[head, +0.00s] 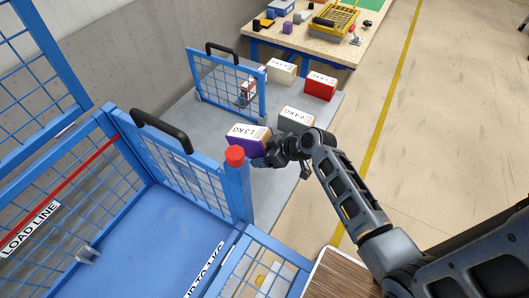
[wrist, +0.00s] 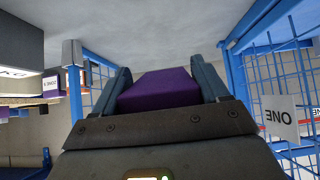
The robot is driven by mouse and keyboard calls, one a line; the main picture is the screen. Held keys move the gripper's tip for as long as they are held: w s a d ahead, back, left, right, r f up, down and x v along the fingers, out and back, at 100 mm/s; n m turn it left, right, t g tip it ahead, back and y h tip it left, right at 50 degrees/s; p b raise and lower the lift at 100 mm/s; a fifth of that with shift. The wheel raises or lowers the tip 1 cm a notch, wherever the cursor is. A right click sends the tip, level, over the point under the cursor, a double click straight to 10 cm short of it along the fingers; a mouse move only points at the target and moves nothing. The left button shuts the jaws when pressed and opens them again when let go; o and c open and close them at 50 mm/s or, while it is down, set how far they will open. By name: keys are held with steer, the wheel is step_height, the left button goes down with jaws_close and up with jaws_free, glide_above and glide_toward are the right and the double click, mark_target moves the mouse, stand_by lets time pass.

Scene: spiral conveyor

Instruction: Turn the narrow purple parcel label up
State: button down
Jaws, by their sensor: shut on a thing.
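The narrow purple parcel (head: 248,142) has a white label face reading "1.3 KG", which points up and toward the camera in the head view. My gripper (head: 268,154) is shut on it from the right side, just behind the blue post with the red cap. In the wrist view the purple parcel (wrist: 158,90) sits between both fingers, with a plain purple side showing. Part of the parcel is hidden by the post and my gripper. I cannot tell whether it touches the grey surface below.
A grey parcel (head: 297,119), a red parcel (head: 320,86) and a cream parcel (head: 281,71) stand on the grey platform (head: 191,112). A blue mesh cage with a red-capped post (head: 235,157) stands close in front. A workbench (head: 292,38) is behind.

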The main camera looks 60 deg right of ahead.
steer(key=shift+r, duration=0.2)
step_height(320, 180, down, 10)
steer(key=b, duration=0.9)
steer(key=shift+d, duration=0.1)
steer(key=shift+f+b, duration=0.6)
steer(key=shift+b, duration=0.05)
stand_by(0.7)
steer(key=shift+c, duration=1.8)
jaws_free()
steer(key=o, duration=0.4)
steer(key=shift+c, duration=0.2)
steer(key=shift+s+f, duration=0.15)
steer(key=shift+f, duration=0.05)
steer(key=v, duration=0.7)
steer(key=shift+s+r, duration=0.2)
steer(key=shift+r, duration=0.2)
